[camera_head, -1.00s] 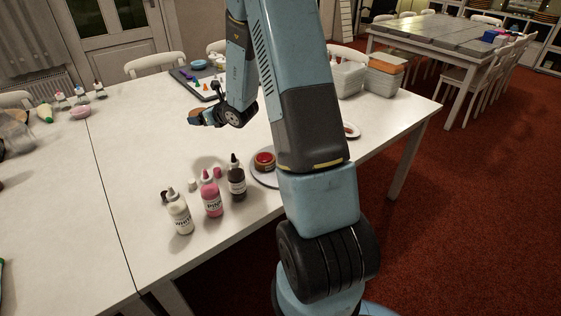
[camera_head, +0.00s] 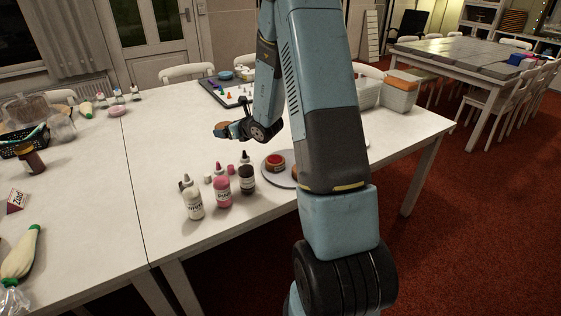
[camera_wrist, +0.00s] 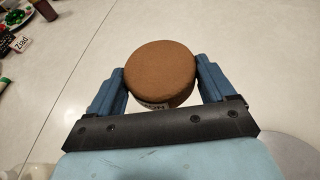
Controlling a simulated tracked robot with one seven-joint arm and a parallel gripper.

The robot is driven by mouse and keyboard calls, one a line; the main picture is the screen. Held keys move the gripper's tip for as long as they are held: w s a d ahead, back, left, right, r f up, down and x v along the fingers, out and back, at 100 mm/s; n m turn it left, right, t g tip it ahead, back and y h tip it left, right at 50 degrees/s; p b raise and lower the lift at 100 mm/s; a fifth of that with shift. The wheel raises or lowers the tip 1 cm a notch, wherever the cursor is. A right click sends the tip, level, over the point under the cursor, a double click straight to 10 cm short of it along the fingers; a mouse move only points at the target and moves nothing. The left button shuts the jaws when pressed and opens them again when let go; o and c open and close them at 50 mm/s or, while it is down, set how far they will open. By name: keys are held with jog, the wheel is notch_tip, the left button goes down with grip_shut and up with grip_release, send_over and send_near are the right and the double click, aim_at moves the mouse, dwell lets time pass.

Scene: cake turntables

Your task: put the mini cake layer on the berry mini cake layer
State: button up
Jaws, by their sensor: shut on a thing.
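My gripper (camera_wrist: 162,88) is shut on the mini cake layer (camera_wrist: 161,70), a plain round brown cake that sits between its two blue fingers in the wrist view. In the head view my gripper (camera_head: 231,130) holds the mini cake layer (camera_head: 221,127) above the white table, behind the squeeze bottles. The berry mini cake layer (camera_head: 275,161), brown with a red top, lies on a round grey turntable (camera_head: 270,178) to the right of the bottles. Another brown item (camera_head: 295,172) on the turntable is partly hidden by my arm.
Several squeeze bottles, among them white (camera_head: 193,201), pink (camera_head: 222,190) and dark brown (camera_head: 247,178), stand left of the turntable. A dark tray (camera_head: 228,92) lies farther back. The table's middle is clear.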

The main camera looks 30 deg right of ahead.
jog(key=shift+d, duration=0.5)
jog(key=s+d+r+n+y, duration=0.1)
jog(key=s+d, duration=0.5)
jog(key=s, duration=0.5)
jog(key=s+d+r+n+y, duration=0.1)
jog(key=s+d, duration=0.6)
jog(key=s, duration=0.4)
send_over(279, 160)
jog(key=s, duration=0.1)
jog(key=shift+g, duration=0.4)
jog(key=f, duration=0.8)
jog(key=shift+s+a+f, duration=0.2)
jog(key=shift+f, duration=0.2)
jog(key=shift+w+d+f, duration=0.1)
jog(key=shift+w+f, duration=0.5)
jog(key=shift+f, duration=0.15)
jog(key=shift+w+f, duration=0.1)
jog(key=shift+f, duration=1.45)
